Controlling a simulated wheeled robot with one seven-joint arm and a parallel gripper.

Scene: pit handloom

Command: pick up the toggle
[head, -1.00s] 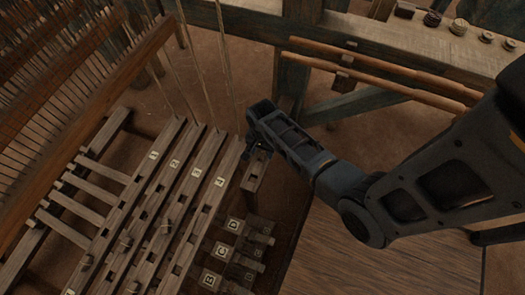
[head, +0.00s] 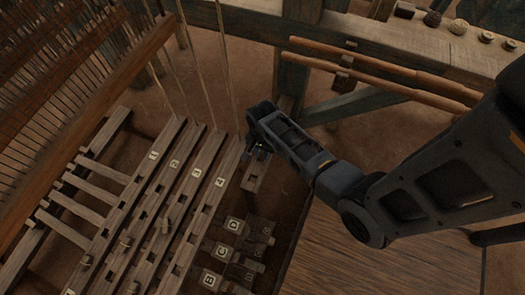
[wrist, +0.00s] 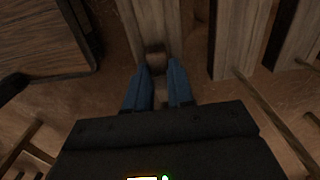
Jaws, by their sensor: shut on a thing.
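My gripper (wrist: 158,68) shows in the wrist view with its two blue fingers close together, shut on a small brown wooden piece, the toggle (wrist: 156,62). Only a little of the toggle shows between the fingertips. It is right by the end of a wooden bar (wrist: 165,22), and I cannot tell whether it touches the bar. In the head view my gripper (head: 259,150) is over the short wooden post (head: 253,178), right of the numbered bars. The toggle cannot be made out there.
Long numbered wooden bars (head: 195,185) with slots and small pegs lie to the left. Lettered blocks (head: 232,225) stand below the gripper. Taut cords (head: 225,60) hang close by on the left. A loom beam (head: 385,45) with two round rods (head: 380,75) is behind.

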